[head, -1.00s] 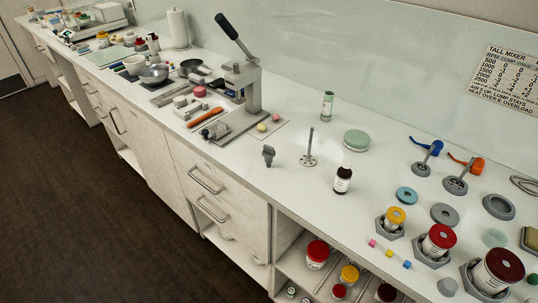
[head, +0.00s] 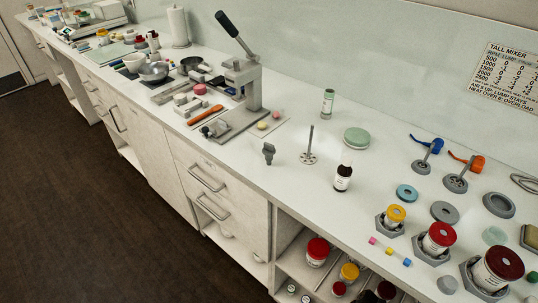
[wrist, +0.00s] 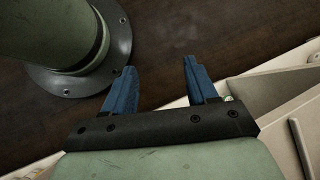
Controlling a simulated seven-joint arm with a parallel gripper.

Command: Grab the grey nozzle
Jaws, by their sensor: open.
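A small dark grey piece (head: 268,153), which looks like the grey nozzle, stands on the white counter in the head view. It is left of a metal stand with an upright rod (head: 309,156), apart from it. My gripper (wrist: 158,66) shows only in the wrist view. Its two blue fingers are spread with nothing between them. Behind them are dark floor and part of a pale cabinet. The nozzle is not visible in the wrist view, so I cannot tell how far it is from my gripper.
A lever press (head: 241,85) stands behind and left of the nozzle. A dark-capped bottle (head: 343,178) and a green round lid (head: 356,138) are to its right. Several jars in grey holders crowd the right end. The counter in front of the nozzle is clear.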

